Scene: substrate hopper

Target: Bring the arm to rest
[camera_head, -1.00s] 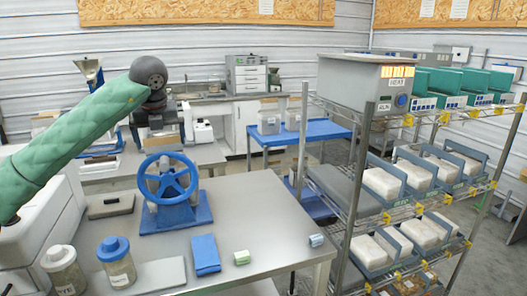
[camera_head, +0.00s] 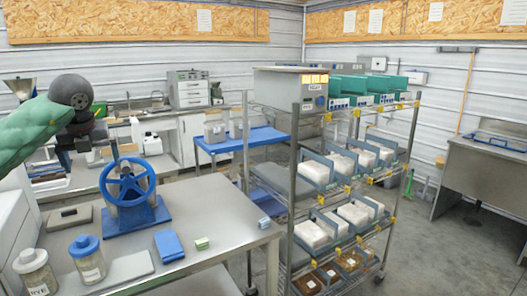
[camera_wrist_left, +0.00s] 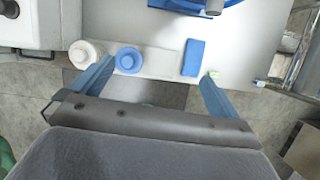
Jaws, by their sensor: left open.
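My left arm, in its quilted green sleeve (camera_head: 28,130), reaches in from the left in the head view. Its dark wrist hangs over the far left of the grey table (camera_head: 205,222). In the left wrist view my left gripper (camera_wrist_left: 155,88) has its two blue fingers wide apart, with nothing held between them. The fingertips are hard to make out in the head view. My right gripper is not in view.
A wire shelf rack (camera_head: 297,150) with several trays stands to the right. Open floor (camera_head: 425,250) lies beyond it.

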